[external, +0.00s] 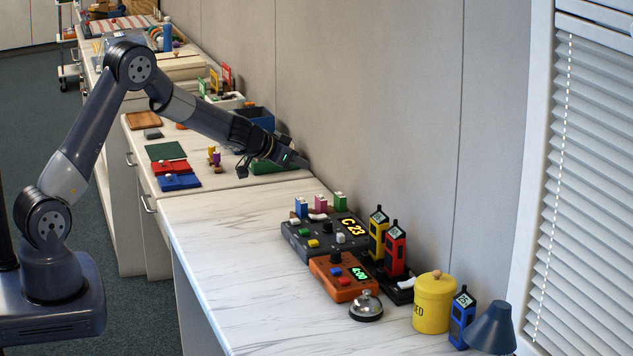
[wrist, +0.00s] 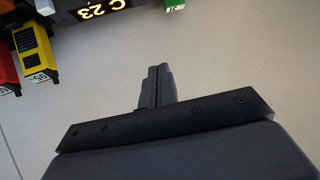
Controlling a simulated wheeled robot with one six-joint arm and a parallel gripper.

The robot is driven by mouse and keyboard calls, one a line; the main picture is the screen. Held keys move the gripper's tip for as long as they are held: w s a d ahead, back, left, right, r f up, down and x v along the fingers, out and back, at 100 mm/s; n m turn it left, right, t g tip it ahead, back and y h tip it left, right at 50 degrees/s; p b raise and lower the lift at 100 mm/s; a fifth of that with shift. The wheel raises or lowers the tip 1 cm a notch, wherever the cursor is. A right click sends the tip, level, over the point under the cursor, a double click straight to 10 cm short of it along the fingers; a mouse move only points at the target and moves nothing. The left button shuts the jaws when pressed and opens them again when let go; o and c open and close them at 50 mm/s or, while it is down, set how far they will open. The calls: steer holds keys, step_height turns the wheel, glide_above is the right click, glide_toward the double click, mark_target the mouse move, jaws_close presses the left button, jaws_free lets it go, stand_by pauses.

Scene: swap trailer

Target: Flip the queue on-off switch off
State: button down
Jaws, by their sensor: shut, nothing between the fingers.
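The dark queue console (external: 294,242) stands on the counter against the wall, its lit display (external: 353,229) reading C 23. Its top carries small white, green and yellow controls, a black knob (external: 327,228) and a light grey upright piece (external: 340,238). I cannot tell which control is the on-off switch or how it is set. My gripper (external: 304,163) is shut and empty, above the counter and well behind the console, apart from it.
Small coloured blocks (external: 320,204) stand behind the console. The counter's left front (external: 220,250) is clear.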

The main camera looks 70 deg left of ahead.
steer(key=s+f+m+h, duration=0.1)
steer(key=s+f, duration=0.1)
steer(key=s+f+m+h, duration=0.1)
steer(key=s+h, duration=0.1)
steer(key=shift+a+f, duration=0.35)
steer(key=shift+a, duration=0.05)
steer(key=shift+w, duration=0.1)
glide_above(325, 216)
steer(key=s, duration=0.3)
step_height(325, 216, down, 6)
steer(key=shift+d+r, duration=0.1)
steer(key=shift+r, duration=0.15)
steer(key=f+b, duration=0.1)
steer(key=s+f+b, duration=0.1)
steer(key=f, duration=0.1)
steer(key=shift+s+f+b, duration=0.15)
steer(key=shift+f+b, duration=0.25)
